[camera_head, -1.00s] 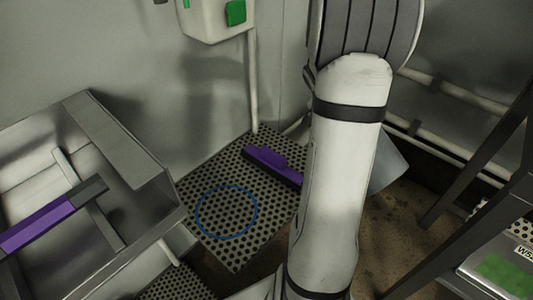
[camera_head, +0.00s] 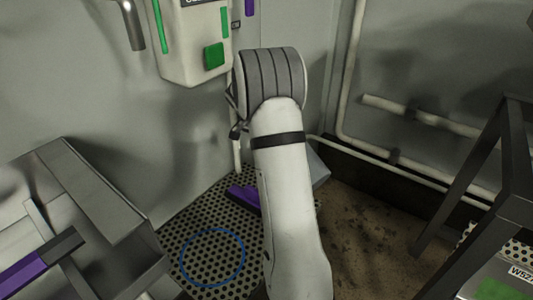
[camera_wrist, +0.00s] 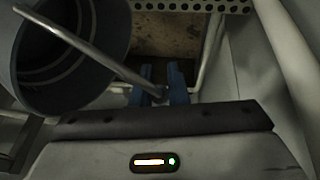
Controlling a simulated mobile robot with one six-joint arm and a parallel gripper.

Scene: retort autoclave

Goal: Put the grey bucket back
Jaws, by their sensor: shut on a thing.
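The grey bucket (camera_wrist: 60,70) is at the upper left of the wrist view, tilted, its open mouth partly showing. Its thin metal handle (camera_wrist: 105,62) runs down to the blue fingers of my gripper (camera_wrist: 162,88), which are shut on it. In the head view my white arm hides the gripper. A small blue-grey surface (camera_head: 319,170) shows behind the arm's right side, possibly part of the bucket. A blue ring (camera_head: 213,286) marks a spot on the perforated platform (camera_head: 190,222), and nothing stands inside it.
A purple-headed brush (camera_head: 243,197) lies on the platform beside the ring, partly behind my arm. A metal sink (camera_head: 95,195) with a purple-handled tool (camera_head: 30,265) is at the left. A control box (camera_head: 195,45) hangs on the wall. A dark frame (camera_head: 475,190) stands at the right.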

